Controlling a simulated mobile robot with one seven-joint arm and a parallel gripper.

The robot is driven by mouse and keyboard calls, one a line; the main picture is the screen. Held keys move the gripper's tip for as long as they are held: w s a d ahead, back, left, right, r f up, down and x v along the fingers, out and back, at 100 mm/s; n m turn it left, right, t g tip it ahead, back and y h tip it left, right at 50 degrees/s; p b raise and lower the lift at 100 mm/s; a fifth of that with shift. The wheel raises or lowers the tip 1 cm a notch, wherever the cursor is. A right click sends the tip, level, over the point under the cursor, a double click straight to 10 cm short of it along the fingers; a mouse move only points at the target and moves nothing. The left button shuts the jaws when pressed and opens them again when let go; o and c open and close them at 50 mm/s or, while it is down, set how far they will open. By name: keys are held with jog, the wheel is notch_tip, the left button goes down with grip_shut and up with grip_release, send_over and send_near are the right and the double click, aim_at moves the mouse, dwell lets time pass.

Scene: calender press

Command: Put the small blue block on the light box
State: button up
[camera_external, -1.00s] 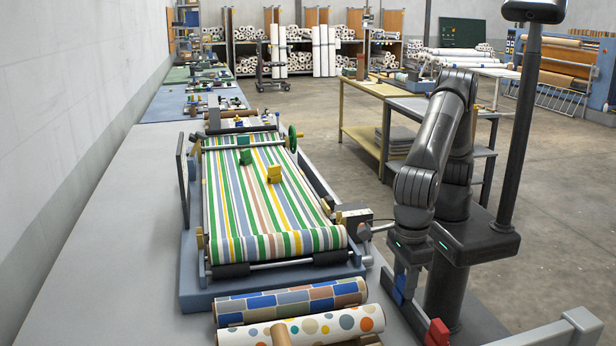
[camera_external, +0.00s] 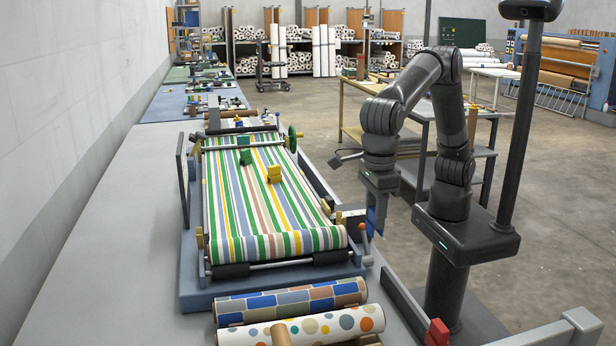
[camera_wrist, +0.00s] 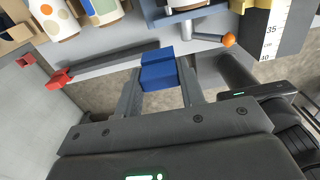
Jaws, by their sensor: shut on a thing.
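My gripper (camera_external: 374,222) hangs pointing down beside the right side of the striped press, near its crank with an orange knob (camera_external: 363,229). It is shut on the small blue block (camera_external: 376,214). In the wrist view the blue block (camera_wrist: 158,77) sits between the two fingers, with two of its faces showing. I cannot tell for certain which thing is the light box.
Two patterned rolls (camera_external: 290,303) lie in front of the press. A red piece (camera_external: 437,333) stands at the front right by a grey rail. The grey tabletop (camera_external: 120,240) left of the press is clear. A scale plate (camera_wrist: 270,38) is close in the wrist view.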

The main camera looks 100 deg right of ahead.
jog(key=w+d+r+m, duration=0.2)
jog(key=w+d+m, duration=0.15)
jog(key=d, duration=0.95)
jog(key=w+d+r+m, duration=0.25)
jog(key=w+d, duration=0.25)
jog(key=d, duration=0.8)
jog(key=w+d+r+m, duration=0.2)
jog(key=w+d+m, duration=0.15)
jog(key=d, duration=0.95)
send_over(278, 205)
jog(key=shift+n, duration=0.25)
notch_tip(278, 205, down, 7)
jog(key=shift+a, duration=0.1)
jog(key=shift+f, duration=1.95)
jog(key=shift+f, duration=0.1)
jog(key=o, duration=1)
jog(key=shift+c, duration=0.2)
